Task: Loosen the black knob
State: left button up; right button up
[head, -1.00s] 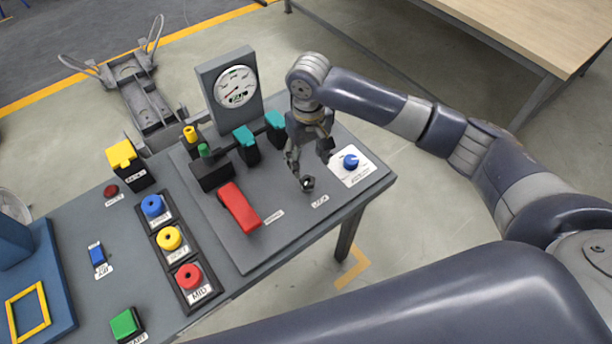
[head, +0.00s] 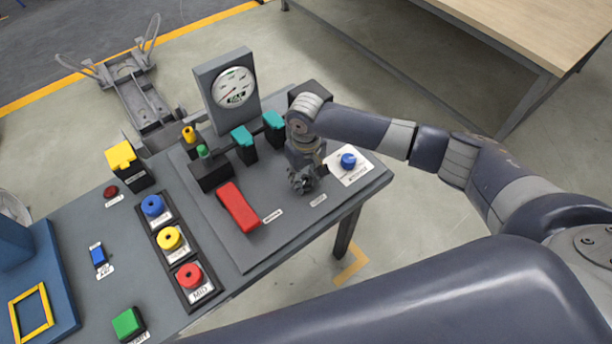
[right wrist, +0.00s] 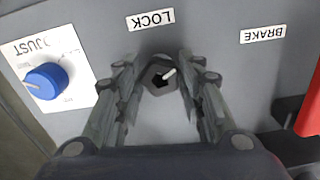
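The black knob (right wrist: 160,78) is a small dark hexagonal piece with a white pointer mark, beneath the LOCK label (right wrist: 151,19) in the right wrist view. My right gripper (head: 302,182) is down over it, pointing at the panel. In the right wrist view its two fingers stand on either side of the knob, with what looks like a narrow gap at each side, so it looks open around the knob. In the head view the knob is mostly hidden by the gripper. My left gripper is not in view.
A blue dial (head: 348,161) on a white plate sits just right of the gripper. A red brake lever (head: 238,207) lies to its left. Teal handles (head: 273,122) and a gauge (head: 235,88) stand behind. Coloured buttons (head: 171,238) are farther left.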

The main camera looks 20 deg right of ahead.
jog(key=c, duration=0.3)
jog(key=shift+r+n+p, duration=0.15)
jog(key=shift+n+p, duration=0.95)
jog(key=shift+n, duration=0.2)
jog(key=n+p, duration=0.1)
jog(key=n, duration=0.1)
jog(key=shift+n, duration=0.3)
jog(key=n+p, duration=0.1)
jog(key=n, duration=0.2)
jog(key=shift+n, duration=0.3)
jog(key=shift+n+p, duration=0.55)
jog(key=shift+n, duration=1.45)
jog(key=o, duration=1.1)
jog(key=shift+c, duration=0.2)
